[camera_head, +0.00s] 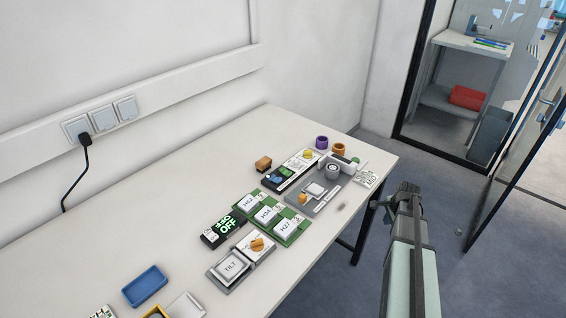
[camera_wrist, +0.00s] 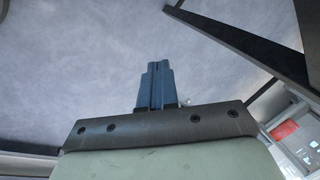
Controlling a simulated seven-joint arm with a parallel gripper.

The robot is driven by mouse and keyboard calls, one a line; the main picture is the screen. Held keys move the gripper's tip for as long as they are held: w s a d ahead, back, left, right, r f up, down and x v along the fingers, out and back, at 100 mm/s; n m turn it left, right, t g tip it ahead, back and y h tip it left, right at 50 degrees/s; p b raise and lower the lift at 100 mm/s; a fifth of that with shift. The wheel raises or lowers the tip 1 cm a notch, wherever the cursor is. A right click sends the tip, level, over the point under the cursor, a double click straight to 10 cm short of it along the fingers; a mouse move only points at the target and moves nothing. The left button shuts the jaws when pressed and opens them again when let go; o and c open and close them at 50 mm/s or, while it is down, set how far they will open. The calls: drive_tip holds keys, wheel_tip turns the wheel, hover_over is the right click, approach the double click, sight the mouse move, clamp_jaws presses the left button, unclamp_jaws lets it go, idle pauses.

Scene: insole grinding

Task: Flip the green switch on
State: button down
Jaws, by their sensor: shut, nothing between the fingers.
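A dark panel (camera_head: 267,183) lies on the far part of the white table. My gripper (camera_head: 408,188) is off the right side of the table, apart from the panels. In the wrist view my gripper (camera_wrist: 157,66) shows its blue-grey fingers together over the floor, with nothing between them.
Green boards (camera_head: 268,215) with white labelled keys, a TILT key (camera_head: 232,267), a grey device (camera_head: 312,195) and purple and orange rings stand on the table (camera_head: 150,220). A blue tray (camera_head: 146,286) lies near the front. A glass door stands at the right.

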drive_tip(key=w+d+r+m+t+h, duration=0.1)
drive_tip(key=w+d+r+m, duration=0.15)
drive_tip(key=d+r, duration=0.4)
drive_tip(key=w+d+r+m+t, duration=0.1)
drive_tip(key=w+d+r, duration=0.25)
drive_tip(key=r, duration=0.65)
wheel_tip(320, 180, up, 17)
drive_tip(key=n+g+y, duration=0.3)
drive_tip(key=n+g, duration=0.1)
drive_tip(key=n, duration=0.8)
hover_over(282, 168)
drive_tip(key=s+d, duration=0.2)
drive_tip(key=shift+f, duration=0.15)
drive_tip(key=f, duration=0.4)
drive_tip(key=w+a+f, duration=0.1)
drive_tip(key=f, duration=0.8)
drive_tip(key=shift+w+a+f, duration=0.3)
drive_tip(key=shift+w+a, duration=0.05)
